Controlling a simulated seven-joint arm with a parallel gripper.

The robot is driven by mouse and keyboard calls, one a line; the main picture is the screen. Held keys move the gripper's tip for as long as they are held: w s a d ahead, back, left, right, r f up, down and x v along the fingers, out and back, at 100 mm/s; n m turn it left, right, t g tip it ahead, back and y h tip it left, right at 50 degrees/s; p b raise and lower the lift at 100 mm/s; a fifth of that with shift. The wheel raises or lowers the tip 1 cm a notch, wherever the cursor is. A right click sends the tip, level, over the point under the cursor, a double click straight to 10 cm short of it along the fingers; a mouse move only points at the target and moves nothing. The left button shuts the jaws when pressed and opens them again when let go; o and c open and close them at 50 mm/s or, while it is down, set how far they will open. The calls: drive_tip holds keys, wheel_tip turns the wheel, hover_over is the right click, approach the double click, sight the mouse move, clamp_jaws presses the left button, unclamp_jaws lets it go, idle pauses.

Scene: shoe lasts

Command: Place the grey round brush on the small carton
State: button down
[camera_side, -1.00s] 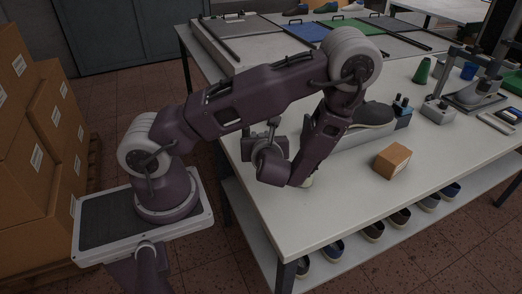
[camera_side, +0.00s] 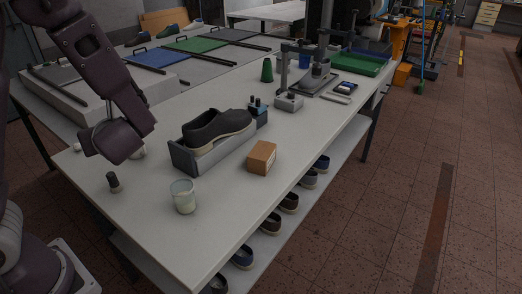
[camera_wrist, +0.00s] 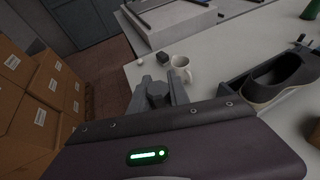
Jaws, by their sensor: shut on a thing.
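The grey round brush (camera_wrist: 157,92) is between the two fingers of my gripper (camera_wrist: 156,84) in the wrist view, and the fingers are shut on it. In the side view my arm comes in at the upper left and its wrist hides the fingers. The small carton (camera_side: 262,158) is a brown box on the white table, right of the shoe on its stand, with its top clear. My gripper is well to the left of it. A small dark grey upright thing (camera_side: 113,182) shows below my wrist; I cannot tell whether it is the brush.
A dark shoe (camera_side: 216,127) on a grey stand lies between my wrist and the carton. A glass cup (camera_side: 183,197) stands near the front edge. A pale mug (camera_wrist: 181,69) and a dark block (camera_wrist: 162,57) are beyond my gripper. The table before the carton is bare.

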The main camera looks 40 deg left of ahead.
drive_tip(key=r, duration=0.1)
drive_tip(key=m+t+h, duration=0.7)
drive_tip(key=m+t, duration=0.1)
drive_tip(key=m, duration=0.2)
hover_over(264, 145)
drive_tip(key=shift+h, duration=0.4)
wheel_tip(264, 145, down, 15)
drive_tip(key=shift+r, duration=0.1)
drive_tip(key=c, duration=1.2)
unclamp_jaws()
drive_tip(key=shift+c, duration=0.2)
